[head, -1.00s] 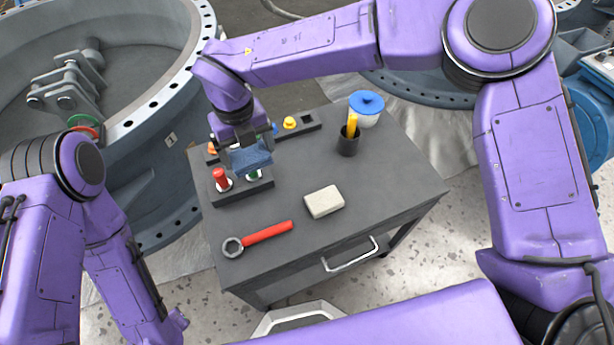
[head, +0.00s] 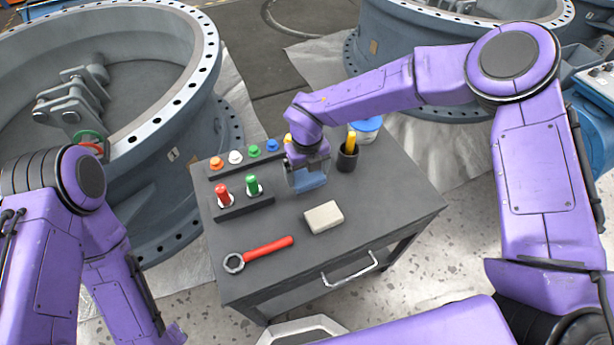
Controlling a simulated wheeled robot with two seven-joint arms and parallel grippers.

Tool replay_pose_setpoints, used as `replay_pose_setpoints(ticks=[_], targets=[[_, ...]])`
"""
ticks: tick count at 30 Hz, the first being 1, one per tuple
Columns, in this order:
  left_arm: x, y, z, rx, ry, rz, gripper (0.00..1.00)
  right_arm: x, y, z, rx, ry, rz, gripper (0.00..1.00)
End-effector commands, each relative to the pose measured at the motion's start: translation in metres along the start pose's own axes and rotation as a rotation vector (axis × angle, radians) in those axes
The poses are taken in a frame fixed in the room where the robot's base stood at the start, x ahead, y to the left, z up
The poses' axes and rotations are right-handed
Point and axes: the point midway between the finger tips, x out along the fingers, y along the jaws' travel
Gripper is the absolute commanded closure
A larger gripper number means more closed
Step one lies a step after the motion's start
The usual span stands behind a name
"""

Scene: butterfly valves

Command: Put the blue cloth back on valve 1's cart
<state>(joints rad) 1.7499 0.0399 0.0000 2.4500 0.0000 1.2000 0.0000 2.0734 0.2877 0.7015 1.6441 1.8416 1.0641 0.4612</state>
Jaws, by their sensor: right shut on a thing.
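The blue cloth (head: 311,183) is in my right gripper (head: 308,175), which points down over the middle of the dark grey cart top (head: 385,205). The gripper is shut on the cloth and partly hides it. I cannot tell whether the cloth touches the cart top. The cart stands beside the large valve at the left, which bears a small plate marked 1 (head: 173,155). My left arm is at the left edge, and its gripper does not show.
On the cart are a block with red and green pieces (head: 243,204), a row of coloured knobs (head: 236,158), a red-handled wrench (head: 260,252), a pale block (head: 323,217), a dark cup (head: 347,158) and a blue-lidded tub (head: 367,131). The right part is clear.

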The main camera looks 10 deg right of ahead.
Motion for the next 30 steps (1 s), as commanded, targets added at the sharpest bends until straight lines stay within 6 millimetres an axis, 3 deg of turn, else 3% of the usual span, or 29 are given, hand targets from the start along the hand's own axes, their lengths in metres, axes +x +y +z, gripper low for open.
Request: replay_pose_setpoints(ticks=[5,16,17,18,25,30], targets=[[-0.005,-0.001,-0.002,0.000,0.000,0.000,0.60,0.027,0.001,-0.001,0.000,0.003,-0.001,0.39],[-0.002,0.000,-0.001,0.000,0.000,0.000,0.60,0.034,0.001,0.000,0.000,0.001,0.000,0.39],[-0.003,0.000,-0.001,0.000,0.000,0.000,0.60,0.034,0.001,0.000,0.000,0.001,0.000,0.04],[-0.003,0.000,-0.001,0.000,0.000,0.000,0.60,0.033,0.001,0.000,0.000,0.001,0.000,0.00],[-0.005,0.000,-0.002,0.000,0.000,0.000,0.60,0.030,0.001,0.000,0.000,0.000,0.000,0.00],[-0.003,0.000,-0.001,0.000,0.000,0.000,0.60,0.004,0.000,0.001,0.002,-0.003,0.001,0.00]])
